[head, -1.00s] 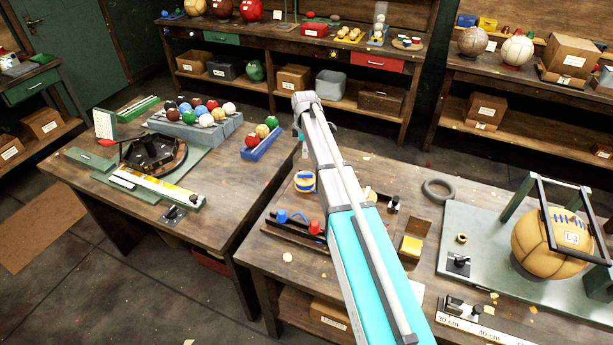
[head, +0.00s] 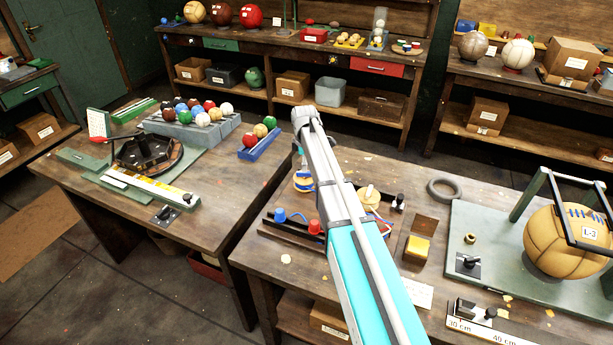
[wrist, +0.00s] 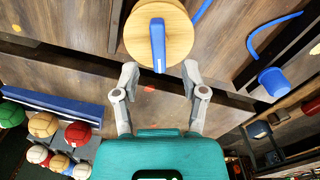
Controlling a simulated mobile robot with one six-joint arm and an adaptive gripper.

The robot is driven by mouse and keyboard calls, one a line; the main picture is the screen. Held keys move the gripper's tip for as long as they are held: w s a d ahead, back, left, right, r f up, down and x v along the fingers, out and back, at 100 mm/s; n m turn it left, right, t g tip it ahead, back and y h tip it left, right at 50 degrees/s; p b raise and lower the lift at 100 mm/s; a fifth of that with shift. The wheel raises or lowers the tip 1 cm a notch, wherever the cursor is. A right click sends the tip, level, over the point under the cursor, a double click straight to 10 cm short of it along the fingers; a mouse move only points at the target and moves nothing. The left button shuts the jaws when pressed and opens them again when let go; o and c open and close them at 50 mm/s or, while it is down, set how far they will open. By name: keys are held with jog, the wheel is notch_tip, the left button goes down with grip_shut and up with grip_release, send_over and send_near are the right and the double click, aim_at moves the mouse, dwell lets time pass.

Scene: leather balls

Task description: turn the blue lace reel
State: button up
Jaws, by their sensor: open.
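The blue lace reel shows in the wrist view as a round wooden disc (wrist: 181,40) with an upright blue handle bar (wrist: 158,46) across it. A blue lace runs from its edge toward the upper right. In the head view the reel (head: 303,182) stands near the back left corner of the near bench, with blue and white around its side. My gripper (wrist: 161,77) is open, its two fingers apart at the disc's near edge. The handle's lower end lies between the fingertips in the picture; I see no contact. In the head view my gripper is mostly hidden by the arm.
A blue plug (wrist: 274,82) with a lace sits right of the reel. A red knob (head: 315,227) and another wooden disc (head: 368,196) are close to my arm. A blue tray of balls (head: 251,152) is on the left bench, across a gap.

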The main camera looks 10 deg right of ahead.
aim_at(305, 178)
jog(key=shift+f+b, duration=1.55)
jog(key=shift+f, duration=0.35)
jog(key=shift+c, duration=0.3)
grip_shut()
jog(key=shift+d, duration=0.3)
jog(key=shift+a, duration=0.25)
